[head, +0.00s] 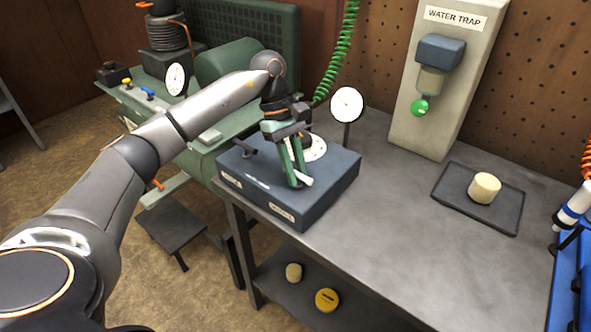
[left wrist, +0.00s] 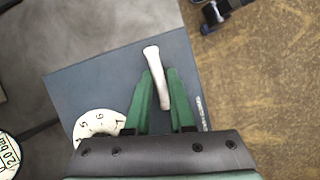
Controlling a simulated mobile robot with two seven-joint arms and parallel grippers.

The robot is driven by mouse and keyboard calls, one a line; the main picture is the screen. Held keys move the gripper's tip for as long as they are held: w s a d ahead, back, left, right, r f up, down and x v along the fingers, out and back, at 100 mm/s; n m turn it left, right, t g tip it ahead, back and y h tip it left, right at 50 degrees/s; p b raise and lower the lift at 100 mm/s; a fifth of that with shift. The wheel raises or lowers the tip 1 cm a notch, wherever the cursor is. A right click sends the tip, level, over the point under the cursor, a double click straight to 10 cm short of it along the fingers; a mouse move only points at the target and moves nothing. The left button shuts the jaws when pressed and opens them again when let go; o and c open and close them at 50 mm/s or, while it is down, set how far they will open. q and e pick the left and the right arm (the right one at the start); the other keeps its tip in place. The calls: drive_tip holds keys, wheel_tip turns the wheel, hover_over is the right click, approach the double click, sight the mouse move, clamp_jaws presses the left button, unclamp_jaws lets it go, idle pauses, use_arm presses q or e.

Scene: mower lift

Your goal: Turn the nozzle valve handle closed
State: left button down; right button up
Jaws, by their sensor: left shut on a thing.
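A pale, off-white lever handle (head: 306,181) sits on the blue box (head: 262,196) near the front corner of the bench. My left gripper (head: 296,178) reaches down over the box with green fingers. In the left wrist view the gripper (left wrist: 160,78) has one finger on each side of the handle (left wrist: 153,56) and is shut on it. The handle's rounded end sticks out past the fingertips. Its pivot is hidden by the fingers and palm. A white numbered dial (left wrist: 97,124) lies beside the fingers on the box. My right gripper is not in view.
A round gauge (head: 347,104) stands behind the box. The water trap panel (head: 449,75) stands at the back. A dark tray (head: 450,196) holds a pale cylinder (head: 484,188). A green compressor (head: 215,150) stands left. The middle of the bench (head: 400,230) is clear.

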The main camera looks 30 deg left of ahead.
use_arm(q)
drive_tip(key=c, duration=0.9)
unclamp_jaws()
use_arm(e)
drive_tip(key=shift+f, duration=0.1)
use_arm(q)
drive_tip(key=shift+o, duration=0.2)
drive_tip(key=shift+r, duration=0.1)
drive_tip(key=p+v, duration=0.1)
drive_tip(key=v, duration=1.1)
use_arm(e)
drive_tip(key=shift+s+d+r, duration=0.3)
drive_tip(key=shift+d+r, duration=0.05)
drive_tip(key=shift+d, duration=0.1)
use_arm(q)
drive_tip(key=shift+r, duration=0.15)
